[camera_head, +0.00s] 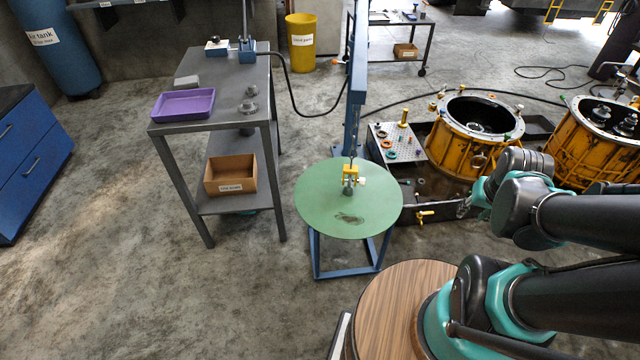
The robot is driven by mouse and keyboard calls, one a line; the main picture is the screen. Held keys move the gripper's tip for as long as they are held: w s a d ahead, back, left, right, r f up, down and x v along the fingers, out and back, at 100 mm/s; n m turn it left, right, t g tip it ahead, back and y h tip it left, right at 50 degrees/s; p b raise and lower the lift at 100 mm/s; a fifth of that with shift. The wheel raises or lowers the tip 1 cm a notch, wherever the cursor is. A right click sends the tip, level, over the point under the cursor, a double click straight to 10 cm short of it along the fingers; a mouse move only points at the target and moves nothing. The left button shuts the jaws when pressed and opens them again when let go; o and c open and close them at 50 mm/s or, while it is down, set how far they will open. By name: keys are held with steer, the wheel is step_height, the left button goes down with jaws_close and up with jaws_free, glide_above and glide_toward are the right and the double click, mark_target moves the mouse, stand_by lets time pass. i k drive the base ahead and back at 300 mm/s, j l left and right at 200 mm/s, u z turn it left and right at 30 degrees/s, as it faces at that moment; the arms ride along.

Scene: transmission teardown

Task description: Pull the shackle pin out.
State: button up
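A small yellow shackle (350,171) hangs at the end of a chain above the round green table (322,209). A pale pin end (362,182) seems to stick out on its right side. A grey part hangs in or just below the shackle; the detail is too small to tell. My gripper (464,208) is to the right of the green table, at the end of my arm, well apart from the shackle. Its fingers are small and partly blend with the background, so I cannot tell whether they are open.
A blue hoist post (356,90) stands behind the green table. A grey bench (212,122) with a purple tray (183,104) and a cardboard bin (231,174) is on the left. Yellow housings (455,149) and a parts plate (385,130) are at the right.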

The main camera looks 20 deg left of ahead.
mark_target(361, 181)
steer(key=i+l+u, duration=0.2)
steer(key=l+u, duration=0.25)
steer(key=i+l+u, duration=0.1)
steer(key=l+u, duration=0.8)
steer(key=k+l+z, duration=0.25)
steer(key=z, duration=0.15)
